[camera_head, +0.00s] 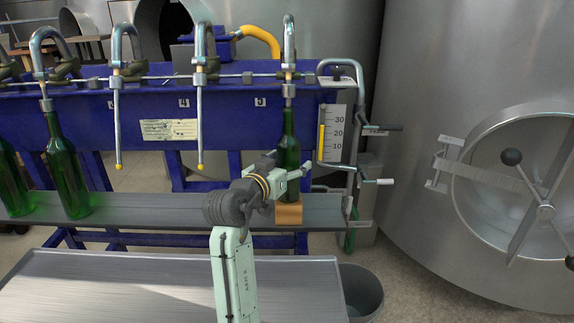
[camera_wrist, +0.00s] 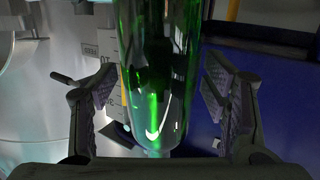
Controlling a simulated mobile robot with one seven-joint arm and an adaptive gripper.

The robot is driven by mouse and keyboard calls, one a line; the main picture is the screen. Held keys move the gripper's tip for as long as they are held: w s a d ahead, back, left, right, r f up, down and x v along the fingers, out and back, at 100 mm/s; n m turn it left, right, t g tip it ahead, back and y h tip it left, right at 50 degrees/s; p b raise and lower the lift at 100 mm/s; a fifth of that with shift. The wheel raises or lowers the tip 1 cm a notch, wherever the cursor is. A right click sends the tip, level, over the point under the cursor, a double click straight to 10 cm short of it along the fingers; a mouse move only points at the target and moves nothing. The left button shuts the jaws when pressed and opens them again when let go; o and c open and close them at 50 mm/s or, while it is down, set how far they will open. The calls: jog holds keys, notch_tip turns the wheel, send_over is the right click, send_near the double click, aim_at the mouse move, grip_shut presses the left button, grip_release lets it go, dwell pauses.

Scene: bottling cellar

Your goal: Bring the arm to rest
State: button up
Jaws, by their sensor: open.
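My gripper (camera_head: 292,177) is in front of the green bottle (camera_head: 288,140) at the right end of the filling machine. In the wrist view my gripper (camera_wrist: 170,110) is open, with one padded finger on each side of the bottle (camera_wrist: 158,70) and a visible gap on both sides. The bottle is upright below a filling spout (camera_head: 289,75). Below it is a small orange-brown block (camera_head: 289,213) on the grey shelf. My arm partly hides the bottle's lower part in the head view.
More green bottles (camera_head: 62,165) stand under spouts at the left of the shelf (camera_head: 140,208). A metal tray (camera_head: 150,290) lies in front, a grey bucket (camera_head: 360,290) at its right. Levers (camera_head: 378,181) stick out beside the level scale. A large steel tank (camera_head: 440,80) fills the right.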

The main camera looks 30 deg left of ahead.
jog(key=shift+c, duration=0.5)
grip_shut()
dwell(0.3)
jog(key=shift+r, duration=0.1)
